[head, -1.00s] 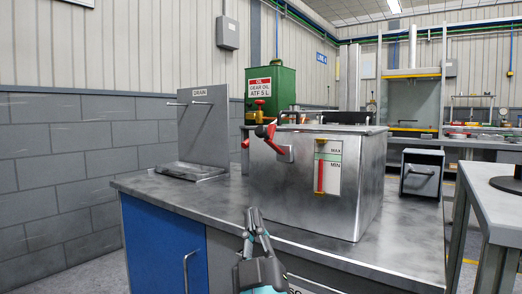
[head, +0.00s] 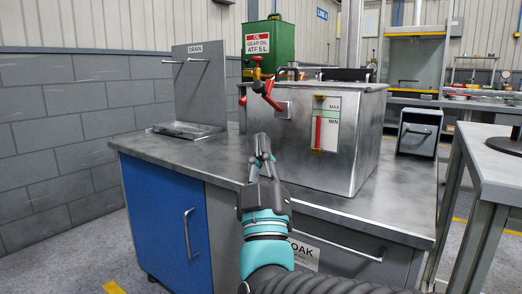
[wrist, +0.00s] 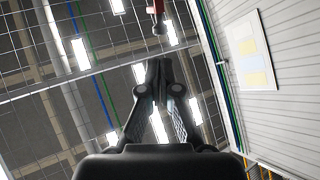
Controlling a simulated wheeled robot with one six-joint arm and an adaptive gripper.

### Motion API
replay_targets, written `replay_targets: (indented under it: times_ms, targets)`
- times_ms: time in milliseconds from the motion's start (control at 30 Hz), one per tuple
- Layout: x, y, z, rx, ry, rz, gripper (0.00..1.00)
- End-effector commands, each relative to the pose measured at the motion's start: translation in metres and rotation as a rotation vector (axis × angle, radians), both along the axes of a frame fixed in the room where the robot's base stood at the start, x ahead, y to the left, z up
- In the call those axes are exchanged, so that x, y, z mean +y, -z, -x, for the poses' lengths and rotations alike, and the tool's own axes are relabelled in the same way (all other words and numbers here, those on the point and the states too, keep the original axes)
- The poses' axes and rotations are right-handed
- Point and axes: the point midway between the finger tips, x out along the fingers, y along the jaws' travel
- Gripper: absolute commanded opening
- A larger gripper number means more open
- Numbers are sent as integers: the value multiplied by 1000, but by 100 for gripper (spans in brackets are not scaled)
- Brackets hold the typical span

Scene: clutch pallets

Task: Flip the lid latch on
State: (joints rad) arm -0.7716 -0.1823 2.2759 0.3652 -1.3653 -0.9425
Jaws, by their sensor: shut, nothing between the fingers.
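A metal tank (head: 330,160) with a flat lid (head: 345,87) stands on the bench, with a level gauge marked MAX and MIN on its front. A red lever (head: 271,102) slants down to the right at the tank's upper front left; I cannot tell for sure that it is the lid latch. My gripper (head: 261,140) is shut and empty, pointing up in front of the tank's left side, below the lever. In the wrist view its closed fingers point at the ceiling, and a red-and-grey part (wrist: 157,14) shows at the top edge.
A green oil can (head: 268,45) stands behind the tank. A drain tray (head: 188,130) with an upright panel is to the left. A grey box (head: 419,132) and another table (head: 485,150) are on the right. The bench's left front top is clear.

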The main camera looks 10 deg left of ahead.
Motion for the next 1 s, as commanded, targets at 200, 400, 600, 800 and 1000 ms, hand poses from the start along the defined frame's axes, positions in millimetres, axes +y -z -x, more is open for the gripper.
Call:
replay_targets:
  times_ms: [200, 400, 600, 800, 1000]
  targets:
    - [8, -31, -30, -2, 2, -1, 0]
    - [14, -54, -53, 0, 1, 0, 0]
    - [18, -68, -68, -1, 0, 0, 0]
    - [20, -72, -72, -1, 0, 0, 0]
    - [20, -71, -72, -1, 0, 0, 0]
